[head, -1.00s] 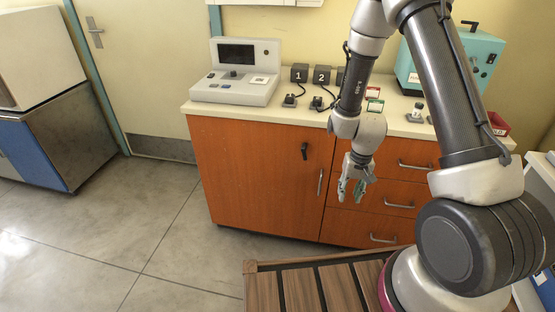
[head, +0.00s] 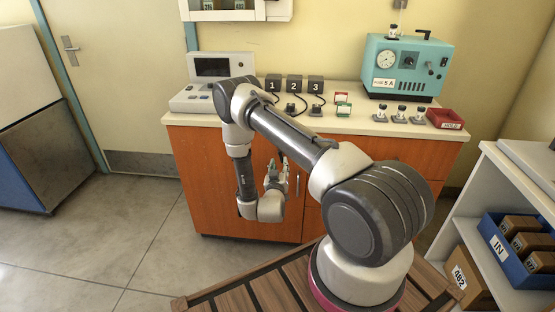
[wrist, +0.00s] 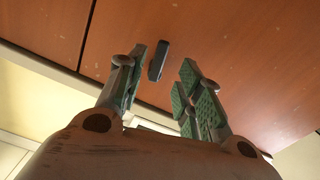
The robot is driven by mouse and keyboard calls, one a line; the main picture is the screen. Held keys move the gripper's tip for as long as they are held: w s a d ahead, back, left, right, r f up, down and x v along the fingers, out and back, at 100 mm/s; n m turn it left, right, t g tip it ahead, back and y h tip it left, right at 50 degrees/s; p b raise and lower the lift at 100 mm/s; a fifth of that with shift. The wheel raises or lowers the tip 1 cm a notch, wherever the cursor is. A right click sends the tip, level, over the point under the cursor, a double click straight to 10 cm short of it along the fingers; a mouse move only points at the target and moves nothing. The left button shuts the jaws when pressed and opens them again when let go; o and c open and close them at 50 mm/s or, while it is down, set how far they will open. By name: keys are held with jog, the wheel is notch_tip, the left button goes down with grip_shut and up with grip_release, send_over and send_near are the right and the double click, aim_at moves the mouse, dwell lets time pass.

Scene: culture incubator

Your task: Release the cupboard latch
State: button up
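The cupboard latch is a small dark turn handle (wrist: 158,61) on the orange-brown cupboard door (head: 206,185). In the wrist view it lies between my two spread fingertips, with a gap visible on each side. My gripper (wrist: 163,56) is open, its green-padded fingers pointing at the door. In the head view my gripper (head: 275,176) is in front of the upper right part of the door, and my arm and fingers largely cover the latch. I cannot tell how far the fingertips are from the door surface.
A vertical metal pull handle (head: 297,186) is just right of my gripper. The countertop (head: 352,124) above carries a console (head: 222,68), numbered dark boxes, a teal incubator (head: 405,67) and a red tray (head: 444,118). A shelf with a blue bin (head: 515,262) stands at right. Floor at left is clear.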

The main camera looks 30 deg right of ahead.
jog(key=x, duration=0.6)
jog(key=shift+w+d, duration=0.1)
jog(key=shift+d, duration=0.1)
grip_shut()
